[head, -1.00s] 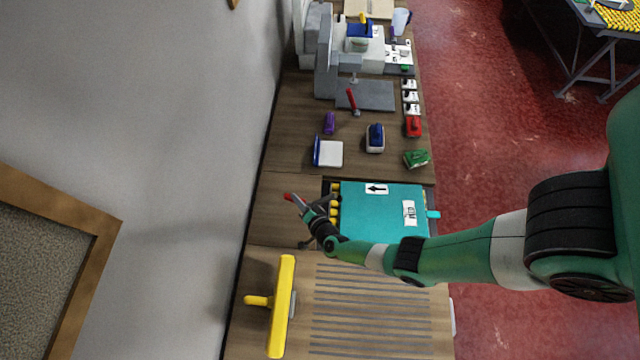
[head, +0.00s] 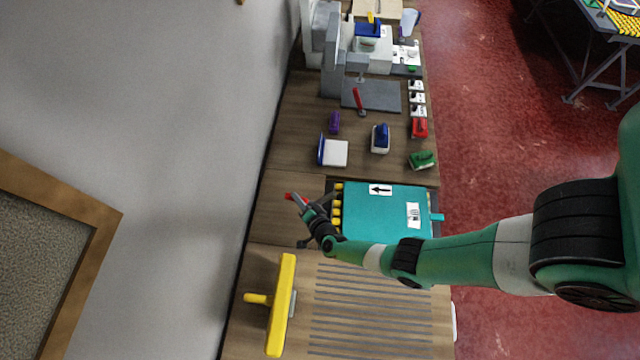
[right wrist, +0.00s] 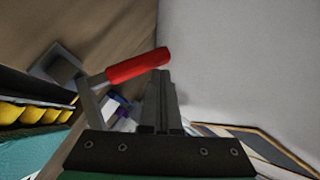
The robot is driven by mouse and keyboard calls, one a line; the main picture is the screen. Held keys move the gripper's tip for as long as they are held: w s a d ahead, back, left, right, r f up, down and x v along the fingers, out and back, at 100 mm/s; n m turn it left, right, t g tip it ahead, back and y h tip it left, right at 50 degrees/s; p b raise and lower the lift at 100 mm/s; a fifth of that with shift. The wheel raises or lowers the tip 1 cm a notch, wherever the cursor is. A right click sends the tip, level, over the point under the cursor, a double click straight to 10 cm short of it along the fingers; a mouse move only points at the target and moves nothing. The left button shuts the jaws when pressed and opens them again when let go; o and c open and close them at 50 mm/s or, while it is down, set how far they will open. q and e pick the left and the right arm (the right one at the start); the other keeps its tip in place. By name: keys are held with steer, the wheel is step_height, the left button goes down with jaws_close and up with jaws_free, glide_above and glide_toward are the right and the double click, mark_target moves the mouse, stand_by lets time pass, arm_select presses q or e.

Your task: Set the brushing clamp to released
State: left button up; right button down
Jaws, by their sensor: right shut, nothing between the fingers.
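The brushing clamp shows in the right wrist view as a red handle (right wrist: 138,66) on a grey metal lever, with a grey base plate behind it. In the head view its red handle (head: 290,196) pokes out just beyond my right gripper (head: 303,202), left of the teal box. My right gripper is shut and empty. In the right wrist view its closed fingertips (right wrist: 162,80) are right at the free end of the red handle; I cannot tell whether they touch. Much of the clamp is hidden behind my gripper in the head view. My left gripper is not in view.
The teal box (head: 385,208) with yellow rollers (head: 336,207) lies beside my right wrist. A yellow T-shaped tool (head: 281,300) and a slatted surface (head: 370,310) are nearer. A wall (head: 170,110) runs close on the left. Small tools stand farther along the bench.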

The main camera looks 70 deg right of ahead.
steer(key=s+a+r+p, duration=0.5)
steer(key=s+r+p, duration=0.2)
steer(key=r+p, duration=0.2)
steer(key=shift+a+r+p, duration=0.2)
steer(key=shift+r+p, duration=0.05)
steer(key=shift+p, duration=0.15)
steer(key=shift+s, duration=0.1)
